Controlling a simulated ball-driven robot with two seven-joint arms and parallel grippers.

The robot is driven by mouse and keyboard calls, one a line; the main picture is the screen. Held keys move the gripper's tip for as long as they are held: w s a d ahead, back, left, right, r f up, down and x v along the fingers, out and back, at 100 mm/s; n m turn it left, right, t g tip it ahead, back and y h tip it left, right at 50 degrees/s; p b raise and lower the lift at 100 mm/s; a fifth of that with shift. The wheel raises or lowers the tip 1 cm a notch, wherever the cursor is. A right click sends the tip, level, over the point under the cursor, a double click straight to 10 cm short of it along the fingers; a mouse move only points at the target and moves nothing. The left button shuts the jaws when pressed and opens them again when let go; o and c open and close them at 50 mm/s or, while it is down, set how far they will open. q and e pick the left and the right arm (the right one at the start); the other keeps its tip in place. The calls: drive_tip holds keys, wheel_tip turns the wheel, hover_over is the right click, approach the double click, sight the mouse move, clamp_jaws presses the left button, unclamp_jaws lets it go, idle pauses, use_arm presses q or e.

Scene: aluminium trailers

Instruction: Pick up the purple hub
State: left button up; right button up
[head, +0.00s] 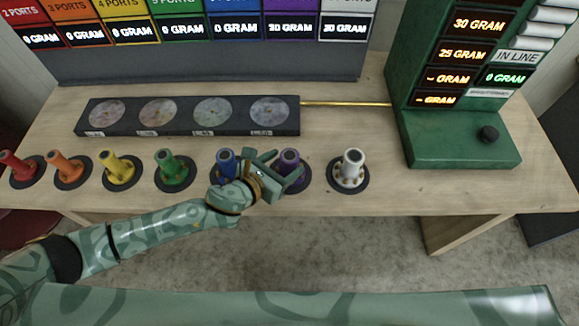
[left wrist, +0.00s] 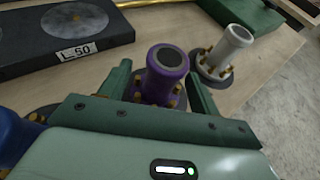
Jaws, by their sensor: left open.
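The purple hub (head: 289,162) stands upright on a dark round pad near the table's front edge, between the blue hub (head: 227,161) and the white hub (head: 351,165). My left gripper (head: 276,165) is at it, with the arm coming in from the left. In the left wrist view the purple hub (left wrist: 167,72) stands between the two green fingers (left wrist: 160,90), which are open with a gap visible on its right side. The hub's lower part is partly hidden by the gripper. My right gripper is not in view.
Red, orange, yellow and green (head: 171,164) hubs stand in a row to the left. A dark slab with several discs (head: 187,117) lies behind them, a brass rod (head: 345,103) running to the green machine (head: 460,140). The table front right of the white hub is clear.

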use_arm(q)
drive_tip(key=x, duration=0.2)
drive_tip(key=b+x, duration=0.1)
drive_tip(key=x, duration=0.1)
drive_tip(key=shift+d+f+b, duration=0.25)
drive_tip(key=shift+f+b, duration=0.05)
drive_tip(key=shift+f, duration=0.1)
drive_tip(key=shift+r, duration=0.1)
clamp_jaws()
drive_tip(key=shift+r, duration=0.1)
drive_tip(key=shift+r, duration=0.1)
